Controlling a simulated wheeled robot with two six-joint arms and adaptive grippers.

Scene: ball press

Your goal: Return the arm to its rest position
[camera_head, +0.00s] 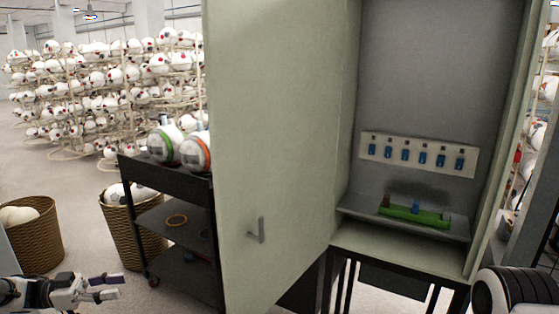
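My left gripper (112,287) is low at the left edge of the picture, in front of the wicker baskets. Its two fingers point right with a gap between them, and nothing shows in the gap. It is well apart from the pale green cabinet (275,120). The cabinet's door stands open, with a small grey handle (258,231) on it. My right gripper does not show.
A black cart (160,178) stands left of the door, with balls on top, one green-striped (164,146) and one orange-striped (196,153). Wicker baskets (38,246) stand on the floor. Inside the cabinet are a blue-switch panel (419,154) and a green fixture (414,214).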

